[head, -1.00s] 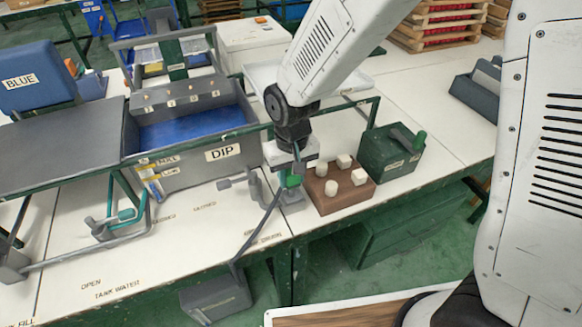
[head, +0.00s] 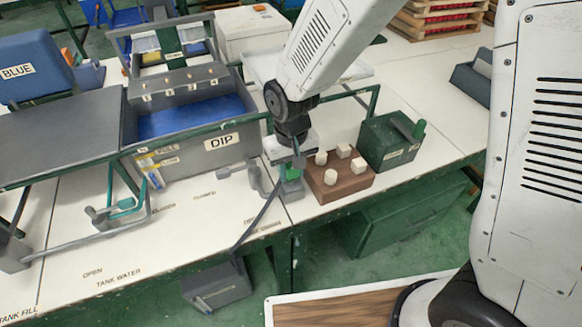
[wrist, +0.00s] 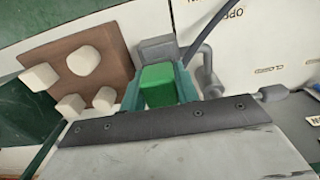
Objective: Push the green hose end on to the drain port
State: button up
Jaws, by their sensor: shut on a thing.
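My gripper (head: 291,168) is low over the table's front edge, between the DIP tank and the brown block. In the wrist view its teal fingers (wrist: 158,92) are shut on the green hose end (wrist: 158,86), which also shows in the head view (head: 291,174). A grey block (head: 291,190) is just below the green piece; whether they touch is unclear. The dark hose (head: 257,222) runs from there down over the edge. The bent grey pipe (head: 259,180), which looks like the drain port, is just left of the gripper. It shows in the wrist view (wrist: 206,72), apart from the green piece.
The brown block (head: 338,187) with white pegs stands close right of the gripper, with a green box (head: 390,143) beyond. The grey DIP tank (head: 190,163) is at the left. A grey container (head: 218,287) sits below the edge. Table space front left is mostly clear.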

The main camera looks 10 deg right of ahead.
jog(key=shift+f, duration=1.1)
dwell(0.9)
jog(key=o, duration=1.5)
jog(key=shift+r, duration=3)
